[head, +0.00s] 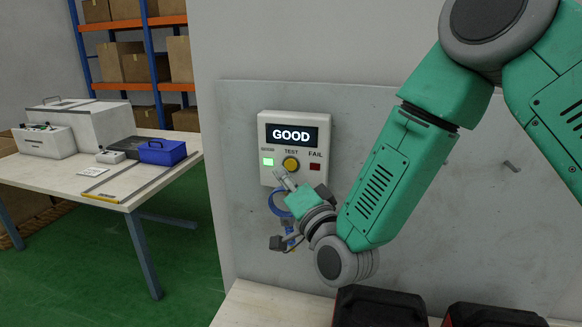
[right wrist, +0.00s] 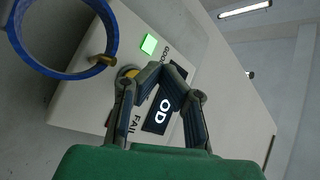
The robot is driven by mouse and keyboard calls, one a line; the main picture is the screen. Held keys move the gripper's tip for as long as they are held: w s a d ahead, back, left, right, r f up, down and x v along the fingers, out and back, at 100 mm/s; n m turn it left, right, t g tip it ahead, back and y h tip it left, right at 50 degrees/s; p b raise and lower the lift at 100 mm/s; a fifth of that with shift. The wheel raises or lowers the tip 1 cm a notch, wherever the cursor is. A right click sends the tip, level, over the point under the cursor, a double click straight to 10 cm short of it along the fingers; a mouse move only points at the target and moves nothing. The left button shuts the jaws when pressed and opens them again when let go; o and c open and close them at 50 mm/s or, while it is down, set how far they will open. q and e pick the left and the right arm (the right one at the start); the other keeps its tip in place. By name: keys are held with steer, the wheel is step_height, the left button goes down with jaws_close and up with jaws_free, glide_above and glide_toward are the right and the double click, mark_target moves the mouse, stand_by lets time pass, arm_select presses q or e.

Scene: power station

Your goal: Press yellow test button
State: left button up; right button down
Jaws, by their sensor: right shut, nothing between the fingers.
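The white test box (head: 290,181) is mounted on a grey wall panel. Its display (head: 291,135) reads GOOD, and a green light (head: 268,161) glows at its left. The yellow test button (head: 291,163) is at the centre, under the word TEST. My right gripper (head: 281,174) is shut and empty, its fingertips just below and left of the button. In the right wrist view the closed fingers (right wrist: 160,68) partly cover the button (right wrist: 127,72); I cannot tell whether they touch it. My left gripper is not in view.
A dark red square (head: 315,166) sits under FAIL. Black-and-red cases (head: 380,308) stand on the bench below. A table (head: 55,180) with equipment and a blue bin (head: 162,152) is at left.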

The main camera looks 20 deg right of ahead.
steer(key=s+a, duration=0.2)
steer(key=s, duration=0.1)
steer(key=shift+s+a, duration=0.15)
steer(key=shift+a, duration=0.15)
steer(key=shift+d, duration=0.1)
stand_by(0.5)
